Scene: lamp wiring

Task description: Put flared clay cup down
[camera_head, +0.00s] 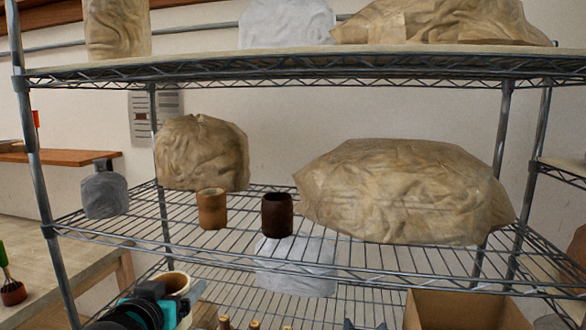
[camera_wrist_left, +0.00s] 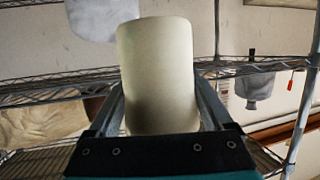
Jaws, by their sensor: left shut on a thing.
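A pale cream cup, which I take to be the flared clay cup (camera_head: 176,282), is between the fingers of my left gripper (camera_head: 182,296) at the lower left of the head view. In the left wrist view the cup (camera_wrist_left: 158,70) stands up tall between the two grey fingers of the gripper (camera_wrist_left: 160,98), which is shut on it. The cup's lower part is hidden by the gripper. In the head view it appears in front of the wire rack, below the front edge of the middle shelf (camera_head: 330,274). My right gripper is in neither view.
A tan cup (camera_head: 212,208) and a dark brown cup (camera_head: 277,214) stand on the middle shelf. Behind and beside them are a wrapped bundle (camera_head: 202,153), a large wrapped bundle (camera_head: 405,190) and a grey bottle (camera_head: 104,193). An open cardboard box (camera_head: 465,312) sits lower right.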

